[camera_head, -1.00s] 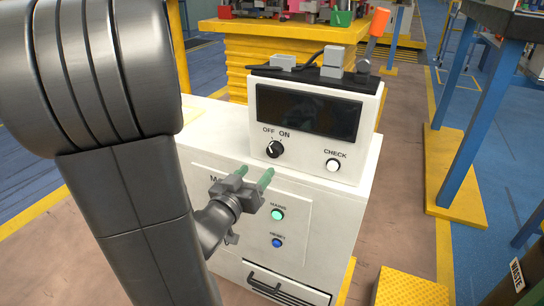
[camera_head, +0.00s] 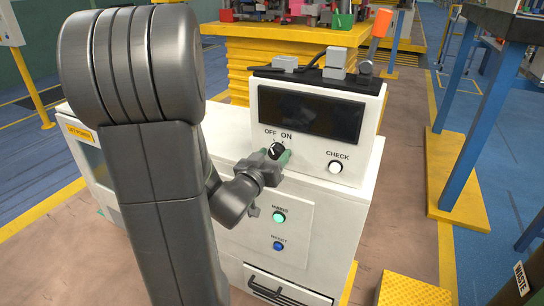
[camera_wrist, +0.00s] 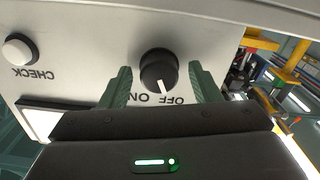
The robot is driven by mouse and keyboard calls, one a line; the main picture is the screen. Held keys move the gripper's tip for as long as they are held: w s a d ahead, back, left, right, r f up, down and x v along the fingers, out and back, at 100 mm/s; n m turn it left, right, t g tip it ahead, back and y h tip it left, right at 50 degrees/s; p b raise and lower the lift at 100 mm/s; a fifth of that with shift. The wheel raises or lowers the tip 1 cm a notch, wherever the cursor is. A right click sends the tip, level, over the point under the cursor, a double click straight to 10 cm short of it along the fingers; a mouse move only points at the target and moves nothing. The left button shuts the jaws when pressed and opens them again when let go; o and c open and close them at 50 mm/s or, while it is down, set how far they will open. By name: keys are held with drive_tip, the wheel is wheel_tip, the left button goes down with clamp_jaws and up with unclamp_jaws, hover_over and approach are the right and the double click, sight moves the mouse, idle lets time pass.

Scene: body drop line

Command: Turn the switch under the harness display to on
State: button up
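The switch is a round black knob (camera_head: 277,151) with a white pointer, on the white panel below the dark harness display (camera_head: 310,112). OFF and ON are printed above it. In the wrist view, which is upside down, the knob (camera_wrist: 158,70) shows its pointer between the two words, tilted a little to the OFF side. My gripper (camera_head: 273,157) is open at the knob. In the wrist view its green fingers (camera_wrist: 160,73) stand on either side of the knob, with a gap on each side. The fingers partly hide the knob in the head view.
A white CHECK button (camera_head: 335,168) is right of the knob. A green button (camera_head: 279,217) and a blue RESET button (camera_head: 278,246) are on the cabinet front below my gripper. Connectors and a cable (camera_head: 325,62) lie on top of the display box.

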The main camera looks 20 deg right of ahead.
drive_tip(key=c, duration=0.9)
drive_tip(key=shift+f+m+b, duration=0.1)
drive_tip(key=shift+m+b, duration=0.2)
drive_tip(key=shift+b, duration=0.05)
drive_tip(key=shift+f+m+b, duration=0.1)
drive_tip(key=shift+m+b, duration=0.75)
drive_tip(key=shift+m, duration=0.05)
drive_tip(key=m+b, duration=0.2)
drive_tip(key=shift+m, duration=0.3)
drive_tip(key=m+b, duration=0.3)
drive_tip(key=m, duration=0.1)
drive_tip(key=shift+m, duration=0.4)
